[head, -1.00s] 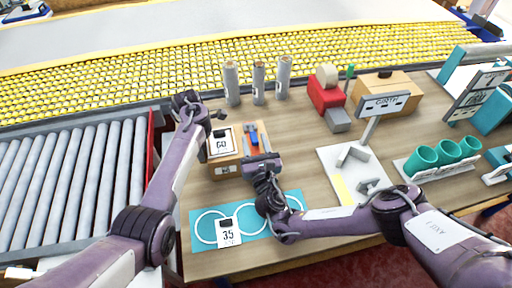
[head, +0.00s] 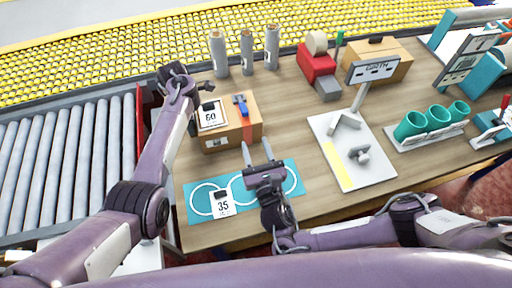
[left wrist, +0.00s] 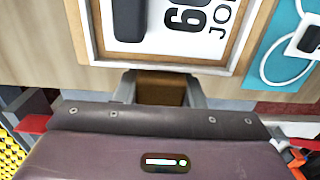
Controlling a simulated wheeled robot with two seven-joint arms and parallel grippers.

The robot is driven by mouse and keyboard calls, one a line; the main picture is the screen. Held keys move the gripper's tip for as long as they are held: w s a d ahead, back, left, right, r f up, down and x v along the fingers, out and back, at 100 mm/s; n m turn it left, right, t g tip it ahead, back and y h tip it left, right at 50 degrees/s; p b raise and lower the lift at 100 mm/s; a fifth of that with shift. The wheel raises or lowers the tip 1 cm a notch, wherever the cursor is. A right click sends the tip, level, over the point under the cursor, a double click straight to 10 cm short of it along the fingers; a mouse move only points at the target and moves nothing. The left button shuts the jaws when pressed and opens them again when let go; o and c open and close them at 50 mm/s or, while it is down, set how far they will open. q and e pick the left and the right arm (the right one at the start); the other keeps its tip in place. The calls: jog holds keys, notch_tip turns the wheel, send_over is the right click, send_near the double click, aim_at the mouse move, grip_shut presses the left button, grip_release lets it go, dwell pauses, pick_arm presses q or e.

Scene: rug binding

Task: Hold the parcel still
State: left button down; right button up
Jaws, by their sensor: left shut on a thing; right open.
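The parcel (head: 215,133) is a brown box on the table with a card reading 60 on top. A red strap (head: 247,128) runs over it with a blue piece (head: 241,105) on top. My left gripper (head: 206,88) is at the parcel's left far side. In the left wrist view it (left wrist: 165,88) is shut on a brown part beside the card (left wrist: 180,30), which appears to be the parcel; the contact is partly hidden. My right gripper (head: 257,155) is open and empty, in front of the parcel and apart from it, over the teal mat.
The teal mat (head: 195,212) holds white rings and a card reading 35. Grey rolls (head: 218,52) and a red tape dispenser (head: 317,66) stand behind. A white board with a sign (head: 345,170) and green cups (head: 437,120) are right. A roller conveyor (head: 70,160) is left.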

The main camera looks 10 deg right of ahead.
pick_arm(q)
jog(key=c, duration=0.8)
grip_release()
jog(key=shift+c, duration=0.2)
